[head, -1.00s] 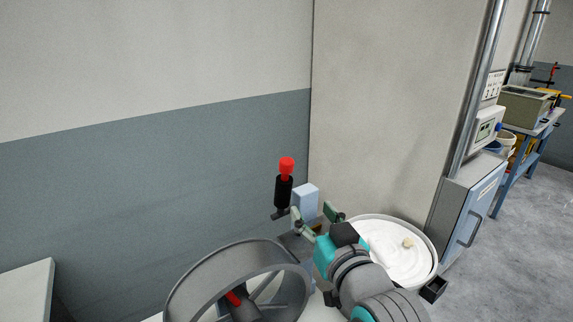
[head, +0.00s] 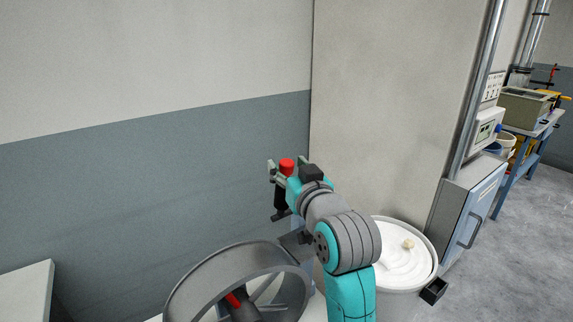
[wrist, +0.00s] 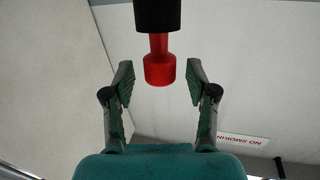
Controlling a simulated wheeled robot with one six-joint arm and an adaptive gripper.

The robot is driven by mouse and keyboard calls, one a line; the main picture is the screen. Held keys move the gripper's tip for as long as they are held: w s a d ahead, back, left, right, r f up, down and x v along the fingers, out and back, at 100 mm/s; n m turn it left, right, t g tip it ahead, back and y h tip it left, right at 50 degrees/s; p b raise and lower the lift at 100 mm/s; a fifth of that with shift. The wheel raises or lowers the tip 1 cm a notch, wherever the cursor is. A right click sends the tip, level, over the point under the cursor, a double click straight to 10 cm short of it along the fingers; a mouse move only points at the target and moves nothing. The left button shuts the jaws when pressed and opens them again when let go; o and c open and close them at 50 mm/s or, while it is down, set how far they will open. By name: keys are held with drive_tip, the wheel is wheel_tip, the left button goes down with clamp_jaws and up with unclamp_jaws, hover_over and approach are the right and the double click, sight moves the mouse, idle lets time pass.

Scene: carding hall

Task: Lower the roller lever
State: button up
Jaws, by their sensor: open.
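The roller lever (head: 280,200) has a black grip and a red knob (head: 287,164) on top. In the head view it stands upright in front of the grey wall, partly hidden by my gripper. My gripper (head: 277,171) is open at knob height. In the wrist view, the red knob (wrist: 159,70) and black grip (wrist: 157,15) show between and beyond the two fingers (wrist: 159,85). There is a gap on each side of the knob, and neither finger appears to touch it. The lever's lower mount is mostly hidden behind my arm.
A grey spoked wheel (head: 178,292) stands at the lower left of the lever. A round tub of white material (head: 432,266) lies to the right of my arm. A blue-grey cabinet (head: 480,205) stands farther right. The wall (head: 150,170) behind is bare.

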drive_tip(key=shift+x, duration=0.75)
clamp_jaws()
